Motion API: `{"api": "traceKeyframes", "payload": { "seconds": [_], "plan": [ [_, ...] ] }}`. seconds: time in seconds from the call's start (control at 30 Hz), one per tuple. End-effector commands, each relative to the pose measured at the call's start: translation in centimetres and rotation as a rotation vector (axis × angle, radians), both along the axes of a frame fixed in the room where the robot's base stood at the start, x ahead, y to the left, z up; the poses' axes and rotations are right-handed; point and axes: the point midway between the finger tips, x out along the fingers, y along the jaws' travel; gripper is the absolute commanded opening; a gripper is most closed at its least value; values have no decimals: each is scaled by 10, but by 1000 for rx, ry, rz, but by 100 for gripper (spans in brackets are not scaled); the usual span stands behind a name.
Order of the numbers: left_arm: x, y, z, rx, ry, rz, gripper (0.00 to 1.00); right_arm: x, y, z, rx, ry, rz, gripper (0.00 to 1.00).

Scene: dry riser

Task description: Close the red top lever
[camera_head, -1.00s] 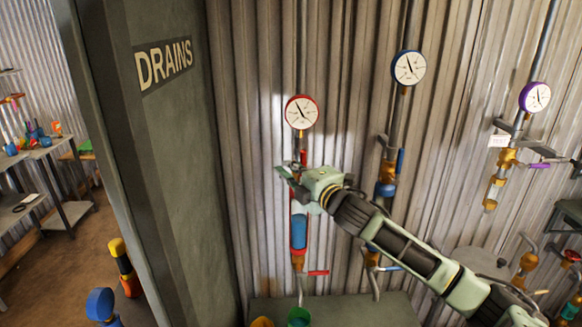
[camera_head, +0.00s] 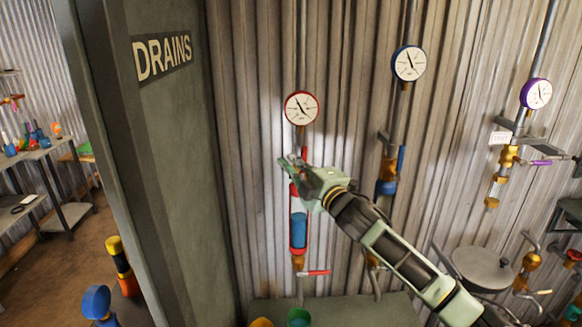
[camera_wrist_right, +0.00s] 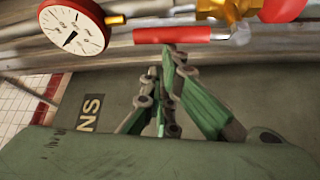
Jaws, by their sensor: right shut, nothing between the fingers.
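The red top lever (camera_wrist_right: 180,35) lies along the pipe in the right wrist view, its end at a brass valve (camera_wrist_right: 228,8). In the head view the lever is largely hidden by my right gripper, below the red-rimmed gauge (camera_head: 301,107). The gauge also shows in the right wrist view (camera_wrist_right: 72,27). My right gripper (camera_head: 286,163) is shut and empty in front of the red line's pipe. In the right wrist view its fingertips (camera_wrist_right: 160,62) are just below the lever in the picture; I cannot tell whether they touch it. My left gripper is not in view.
Below my gripper are a blue sight tube (camera_head: 299,231) and a lower red lever (camera_head: 314,272). A blue-gauge line (camera_head: 408,64) and a purple-gauge line (camera_head: 536,94) stand to the right. The DRAINS panel (camera_head: 180,170) stands to the left.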

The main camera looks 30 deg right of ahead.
Motion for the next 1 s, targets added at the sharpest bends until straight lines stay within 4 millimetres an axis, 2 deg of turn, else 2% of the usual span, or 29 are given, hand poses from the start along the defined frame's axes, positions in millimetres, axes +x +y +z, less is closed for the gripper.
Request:
{"api": "traceKeyframes", "payload": {
  "seconds": [0.43,1.0],
  "plan": [
    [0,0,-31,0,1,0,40,-7,-12,-3,25,-17,-1,0],
    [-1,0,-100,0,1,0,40,-28,-47,-12,480,-290,-2,0]
  ]
}}
